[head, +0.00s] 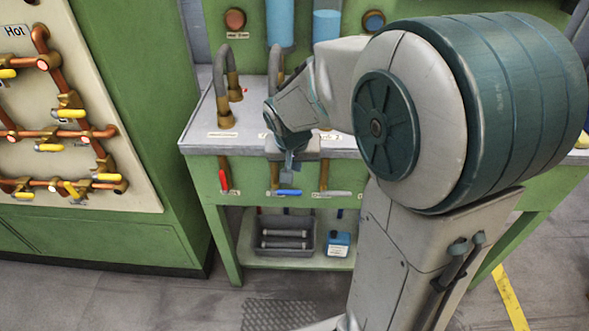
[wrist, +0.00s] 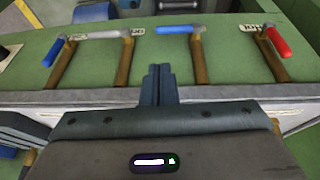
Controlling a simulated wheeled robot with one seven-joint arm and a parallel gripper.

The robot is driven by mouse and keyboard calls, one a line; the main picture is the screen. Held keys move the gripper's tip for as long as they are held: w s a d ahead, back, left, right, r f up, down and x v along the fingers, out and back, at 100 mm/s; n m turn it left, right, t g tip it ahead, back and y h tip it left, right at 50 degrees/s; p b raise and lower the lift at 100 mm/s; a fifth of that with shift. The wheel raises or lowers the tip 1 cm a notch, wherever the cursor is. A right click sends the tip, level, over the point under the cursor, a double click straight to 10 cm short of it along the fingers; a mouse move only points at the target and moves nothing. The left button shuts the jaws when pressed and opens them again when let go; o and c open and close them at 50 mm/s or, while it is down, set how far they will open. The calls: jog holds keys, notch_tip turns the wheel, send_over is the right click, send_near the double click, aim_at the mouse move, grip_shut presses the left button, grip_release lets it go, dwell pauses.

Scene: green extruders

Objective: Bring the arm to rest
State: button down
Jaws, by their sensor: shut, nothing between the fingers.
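My gripper (head: 289,166) hangs in front of the workbench's green front, near the blue valve handle (head: 289,192). In the wrist view its two dark fingers (wrist: 160,72) are together with nothing between them. The fingers point toward the green panel and its row of valve handles. I cannot tell from these views whether the fingertips touch the panel or a handle. My arm reaches across the right of the head view and hides part of the bench.
The bench (head: 192,142) carries bent pipes (head: 221,88). A red handle (head: 224,181) and grey handle (head: 333,194) flank the blue one. A grey bin (head: 257,246) and blue container (head: 338,243) sit on the lower shelf. A copper-piped panel (head: 75,165) stands left. Floor in front is clear.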

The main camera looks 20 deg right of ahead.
jog(key=s+r+n+p, duration=0.1)
jog(key=s+r, duration=0.1)
jog(key=s, duration=0.3)
jog(key=s+r+n+y+p, duration=0.1)
jog(key=s+r, duration=0.2)
jog(key=s, duration=0.3)
jog(key=s+a+r+n+g+p, duration=0.1)
jog(key=s+r, duration=0.2)
jog(key=s, duration=0.3)
jog(key=shift+y+p, duration=0.4)
jog(key=shift+s, duration=0.1)
